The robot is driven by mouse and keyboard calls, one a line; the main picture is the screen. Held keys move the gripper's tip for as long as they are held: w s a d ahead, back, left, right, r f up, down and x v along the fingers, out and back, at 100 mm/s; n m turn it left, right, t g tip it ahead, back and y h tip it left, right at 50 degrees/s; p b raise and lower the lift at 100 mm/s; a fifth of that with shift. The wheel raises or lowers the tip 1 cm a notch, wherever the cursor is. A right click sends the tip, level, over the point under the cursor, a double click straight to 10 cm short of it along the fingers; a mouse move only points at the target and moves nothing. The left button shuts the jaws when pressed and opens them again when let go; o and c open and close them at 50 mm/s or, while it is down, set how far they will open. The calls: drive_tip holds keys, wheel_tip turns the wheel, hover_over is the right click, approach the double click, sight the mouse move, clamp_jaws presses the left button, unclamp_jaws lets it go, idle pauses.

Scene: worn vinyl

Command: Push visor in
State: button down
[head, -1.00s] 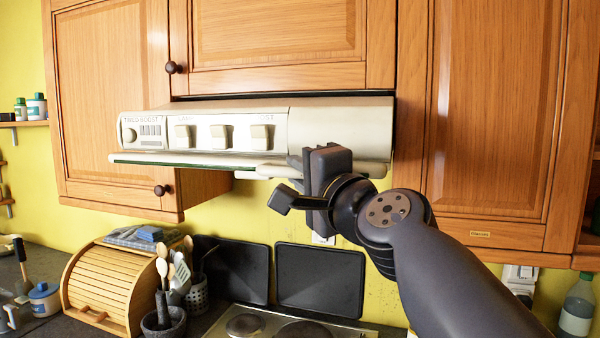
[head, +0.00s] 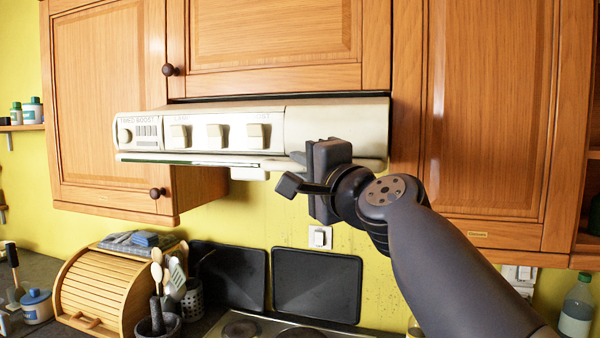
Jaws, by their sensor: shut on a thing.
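The cream extractor hood (head: 335,125) is set under the wooden cupboards, with a knob and several square switches on its front. Its visor (head: 190,159) is the thin pale strip with a dark green edge along the hood's lower front, lying close under the front panel. My gripper (head: 308,165) is at the visor's right part, shut on its front edge. The dark gripper body hides that part of the visor. A pale block (head: 249,173) shows below the visor, left of the gripper.
Wooden cupboard doors flank the hood, the left one with a round knob (head: 157,194) near the visor's left end. A hob (head: 270,328), black panels (head: 317,285), a bread bin (head: 110,290) and a utensil pot (head: 160,325) stand below.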

drive_tip(key=c, duration=1.4)
unclamp_jaws()
drive_tip(key=shift+o, duration=0.2)
drive_tip(key=b+v, duration=0.4)
drive_tip(key=v, duration=0.7)
